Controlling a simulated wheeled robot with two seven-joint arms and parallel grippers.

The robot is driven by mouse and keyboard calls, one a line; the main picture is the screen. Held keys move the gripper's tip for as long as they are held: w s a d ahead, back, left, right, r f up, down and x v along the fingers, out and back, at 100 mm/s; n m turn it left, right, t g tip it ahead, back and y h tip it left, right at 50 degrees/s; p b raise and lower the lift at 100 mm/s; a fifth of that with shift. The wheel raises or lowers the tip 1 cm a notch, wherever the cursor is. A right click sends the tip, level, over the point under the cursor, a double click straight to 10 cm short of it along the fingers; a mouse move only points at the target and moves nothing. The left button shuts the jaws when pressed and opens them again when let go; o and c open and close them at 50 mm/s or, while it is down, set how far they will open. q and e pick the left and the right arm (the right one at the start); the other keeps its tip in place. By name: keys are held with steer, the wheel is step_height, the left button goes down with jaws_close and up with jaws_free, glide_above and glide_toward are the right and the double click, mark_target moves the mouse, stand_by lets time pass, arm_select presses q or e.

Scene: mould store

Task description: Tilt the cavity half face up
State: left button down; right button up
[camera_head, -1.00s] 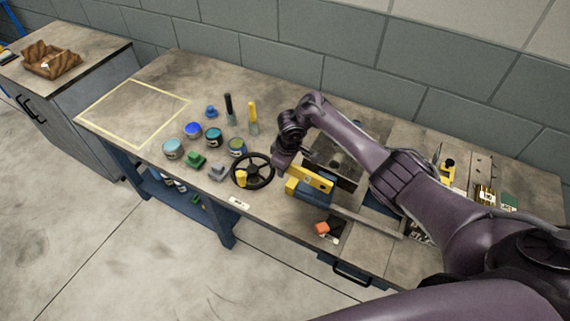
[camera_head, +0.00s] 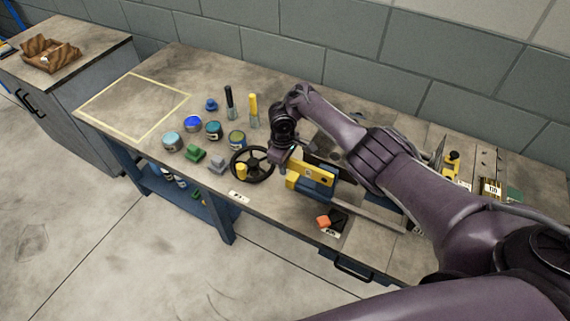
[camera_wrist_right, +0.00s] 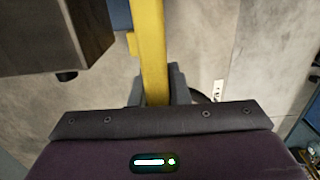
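A dark steel block (camera_wrist_right: 55,35), which may be the cavity half, fills the upper left of the right wrist view. In the head view it is mostly hidden behind my right arm. My right gripper (camera_head: 283,164) is at the bar's left end. In the right wrist view its grey fingers (camera_wrist_right: 158,92) lie close against both sides of the bar, and it looks shut on it. My left gripper is not in view.
A black handwheel (camera_head: 252,164) with a yellow knob stands just left of the gripper. The yellow-outlined area (camera_head: 130,105) is empty.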

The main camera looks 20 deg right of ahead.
steer(key=shift+o, duration=1.2)
steer(key=shift+s+f, duration=0.25)
steer(key=shift+f, duration=0.15)
steer(key=shift+o, duration=0.9)
steer(key=shift+w, duration=0.25)
steer(key=shift+r, duration=0.15)
step_height(320, 180, up, 8)
steer(key=shift+w+a+f+p, duration=0.1)
steer(key=shift+f+p, duration=0.1)
steer(key=shift+p, duration=0.5)
